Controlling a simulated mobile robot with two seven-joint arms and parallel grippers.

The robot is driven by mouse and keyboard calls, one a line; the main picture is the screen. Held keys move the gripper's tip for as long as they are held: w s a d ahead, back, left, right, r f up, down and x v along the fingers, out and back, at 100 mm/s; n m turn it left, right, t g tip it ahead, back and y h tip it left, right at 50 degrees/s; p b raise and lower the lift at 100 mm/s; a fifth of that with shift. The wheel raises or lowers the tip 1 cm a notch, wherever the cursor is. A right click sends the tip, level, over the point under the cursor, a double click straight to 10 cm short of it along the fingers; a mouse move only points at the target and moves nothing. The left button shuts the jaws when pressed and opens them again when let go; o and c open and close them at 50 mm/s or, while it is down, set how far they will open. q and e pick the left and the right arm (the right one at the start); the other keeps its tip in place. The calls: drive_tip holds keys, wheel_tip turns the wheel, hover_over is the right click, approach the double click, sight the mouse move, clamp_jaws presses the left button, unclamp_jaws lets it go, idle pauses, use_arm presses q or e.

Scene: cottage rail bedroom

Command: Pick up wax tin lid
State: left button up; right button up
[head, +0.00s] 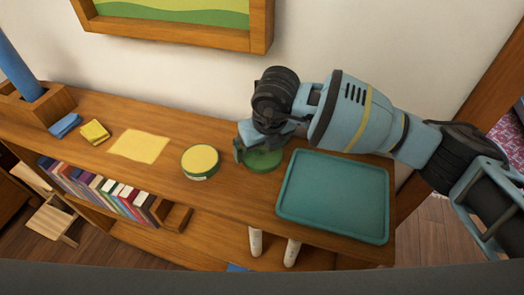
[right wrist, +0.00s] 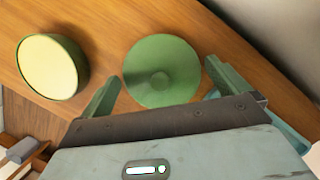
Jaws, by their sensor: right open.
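In the right wrist view the lid (right wrist: 161,85) lies between the two spread fingers of my right gripper (right wrist: 163,70). The gripper is open, with a finger on either side of the lid; I cannot tell whether they touch it. The gripper partly hides the lid in the head view. The open wax tin (head: 201,161), green with yellow wax, stands to the left of the lid. My left gripper is not in view.
A teal tray (head: 334,195) lies just right of the lid. A yellow cloth (head: 139,146), a folded yellow piece (head: 94,132) and a blue one (head: 65,125) lie farther left. The wall (head: 190,70) rises behind. Several books (head: 105,190) stand on the lower shelf.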

drive_tip(key=shift+c, duration=0.4)
drive_tip(key=c, duration=0.5)
drive_tip(key=shift+r, duration=0.1)
drive_tip(key=shift+r, duration=0.6)
wheel_tip(320, 180, up, 2)
drive_tip(key=shift+r, duration=0.15)
drive_tip(key=s+a, duration=0.3)
drive_tip(key=a, duration=0.1)
drive_tip(key=s+a+r, duration=0.1)
drive_tip(key=s+a, duration=0.3)
drive_tip(key=s+a+b, duration=0.1)
drive_tip(key=s+a, duration=0.2)
drive_tip(key=a, duration=0.1)
drive_tip(key=shift+s+r, duration=0.15)
drive_tip(key=shift+s, duration=0.2)
